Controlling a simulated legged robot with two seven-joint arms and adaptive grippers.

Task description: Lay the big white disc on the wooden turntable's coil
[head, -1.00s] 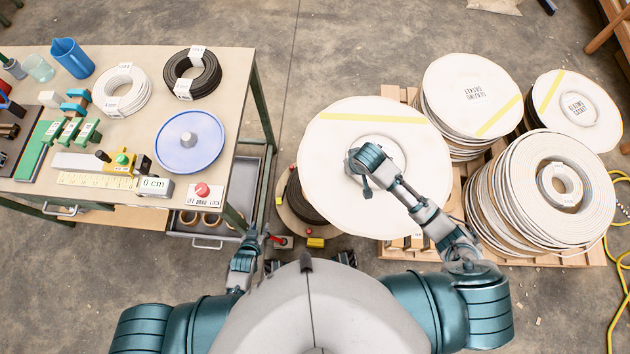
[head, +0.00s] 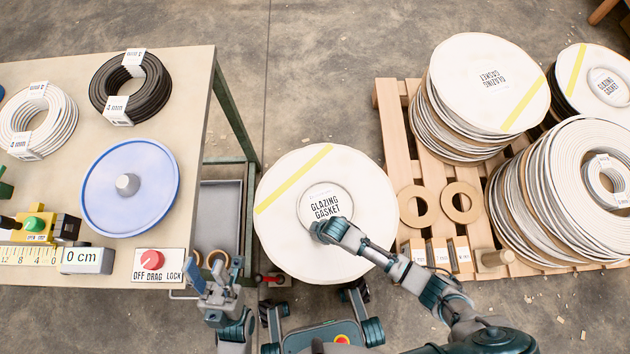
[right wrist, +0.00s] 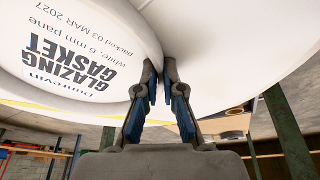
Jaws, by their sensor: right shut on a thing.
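The big white disc (head: 285,225) has a yellow stripe and a "GLAZING GASKET" label at its middle. It lies nearly flat between the table and the pallet. My right gripper (head: 318,230) is shut on the disc near the raised middle; in the right wrist view its fingers (right wrist: 158,85) pinch there, with the disc spreading above. The wooden turntable and its coil do not show now; the disc hides the floor where they stood. Whether the disc touches anything below cannot be told. My left gripper (head: 218,278) is open and empty beside the table's front right corner.
The worktable (head: 190,150) at left holds a blue round plate (head: 100,190), a black coil (head: 155,95), a white coil (head: 60,125) and a red drag-lock knob (head: 152,260). The pallet (head: 392,110) at right bears stacked white discs and two cardboard rings (head: 462,217).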

